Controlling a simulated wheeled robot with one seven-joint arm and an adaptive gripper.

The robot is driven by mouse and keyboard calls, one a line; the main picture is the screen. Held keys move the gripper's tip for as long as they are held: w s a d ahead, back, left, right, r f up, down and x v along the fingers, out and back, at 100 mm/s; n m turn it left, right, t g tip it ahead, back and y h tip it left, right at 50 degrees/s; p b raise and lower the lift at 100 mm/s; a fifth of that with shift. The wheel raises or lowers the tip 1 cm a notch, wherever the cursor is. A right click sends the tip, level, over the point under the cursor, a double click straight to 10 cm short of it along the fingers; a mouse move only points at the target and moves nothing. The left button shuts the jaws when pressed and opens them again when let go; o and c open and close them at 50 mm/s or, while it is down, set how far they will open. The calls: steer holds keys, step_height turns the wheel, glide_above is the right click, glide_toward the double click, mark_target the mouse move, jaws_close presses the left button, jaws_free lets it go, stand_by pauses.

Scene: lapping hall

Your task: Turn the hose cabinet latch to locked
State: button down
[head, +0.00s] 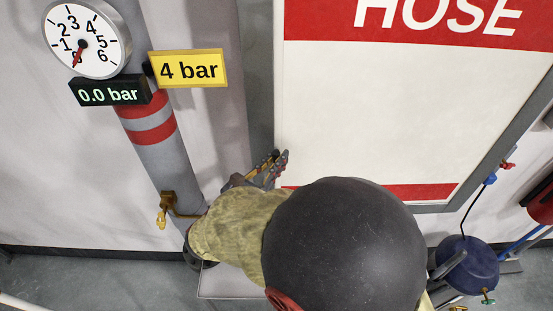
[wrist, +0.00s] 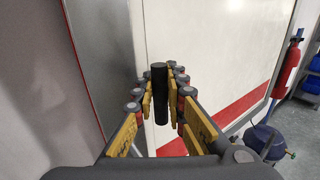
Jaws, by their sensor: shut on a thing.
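The hose cabinet (head: 370,110) is a white door with red bands and the word HOSE, in a grey frame on the wall. Its latch handle (wrist: 159,95) is a black upright bar at the left edge of the door in the wrist view. My gripper (head: 270,168) is at the lower left edge of the door. In the wrist view its yellow-padded fingers stand on both sides of the bar, shut on it. In the head view the fingers and my arm hide most of the latch, and any lock marking is not visible.
A grey pipe (head: 165,155) with red bands, a brass valve (head: 166,206), a gauge (head: 84,42) and a 4 bar sign (head: 188,69) stands left of the cabinet. A blue tank (head: 467,265) and a red extinguisher (wrist: 287,69) are at the right.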

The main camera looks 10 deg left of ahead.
steer(key=m+g+b, duration=0.1)
steer(key=m+g+y+b, duration=0.1)
steer(key=m, duration=0.1)
steer(key=shift+w+d+m, duration=0.1)
steer(key=shift+d+m, duration=0.2)
steer(key=shift+w+d+f+m+g+y+b, duration=0.2)
steer(key=shift+m+g+y+b, duration=0.45)
steer(key=shift+m+y+b, duration=0.9)
steer(key=shift+s+d+f+m+g+y+b, duration=0.2)
steer(key=shift+m+g+y+b, duration=0.7)
steer(key=shift+b, duration=1.2)
steer(key=shift+w+f+m+g+y+b, duration=0.1)
steer(key=shift+f+m+g+y+b, duration=0.3)
steer(key=shift+m+y+b, duration=1.2)
steer(key=shift+r, duration=0.1)
steer(key=c, duration=1.8)
jaws_free()
